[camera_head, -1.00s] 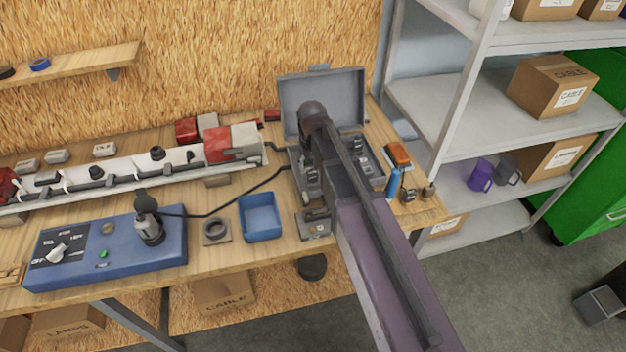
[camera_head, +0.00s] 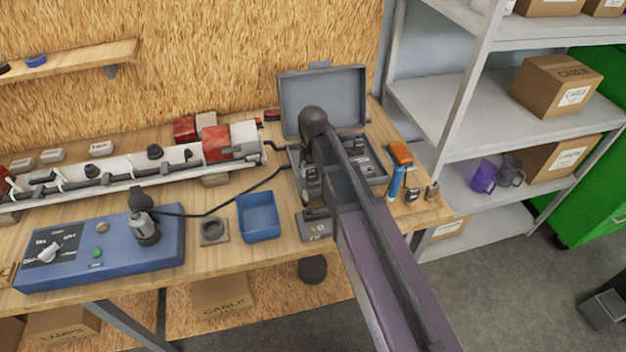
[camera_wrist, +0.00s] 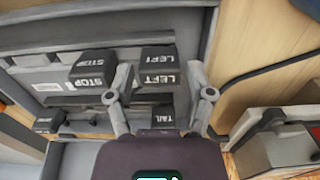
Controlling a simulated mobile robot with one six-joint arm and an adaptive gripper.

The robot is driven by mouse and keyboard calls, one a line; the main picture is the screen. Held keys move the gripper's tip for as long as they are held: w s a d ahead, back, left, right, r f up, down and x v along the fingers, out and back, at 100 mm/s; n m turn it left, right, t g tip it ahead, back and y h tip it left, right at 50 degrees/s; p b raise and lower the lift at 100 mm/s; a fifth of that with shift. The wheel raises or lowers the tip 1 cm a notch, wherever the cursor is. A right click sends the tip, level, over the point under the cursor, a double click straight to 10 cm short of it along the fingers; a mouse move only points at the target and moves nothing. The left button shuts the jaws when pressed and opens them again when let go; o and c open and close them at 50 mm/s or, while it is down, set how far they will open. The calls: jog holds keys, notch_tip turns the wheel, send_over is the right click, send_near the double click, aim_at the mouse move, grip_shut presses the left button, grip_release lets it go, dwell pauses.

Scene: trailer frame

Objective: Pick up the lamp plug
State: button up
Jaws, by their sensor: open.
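An open grey case (camera_head: 322,96) stands at the right of the bench. In the wrist view, black blocks lie inside it: LEFT blocks (camera_wrist: 158,78), STOP blocks (camera_wrist: 90,66) and a TAIL block (camera_wrist: 163,117). I cannot tell which of these, if any, is the lamp plug. My gripper (camera_wrist: 158,72) is open above the case, with its fingers on either side of the LEFT blocks; nothing is held. In the head view my arm hides the gripper and part of the case. A grey and black connector (camera_head: 145,228) stands upright on the blue control box (camera_head: 100,270), with a black cable beside it.
A blue tray (camera_head: 258,238), a grey ring holder (camera_head: 213,231) and a small grey box (camera_head: 317,226) sit along the front of the bench. A white light bar (camera_head: 120,178) lies behind. Grey shelves (camera_head: 450,110) rise at right.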

jog(key=shift+f+b, duration=0.75)
jog(key=shift+f, duration=0.25)
jog(key=c, duration=0.5)
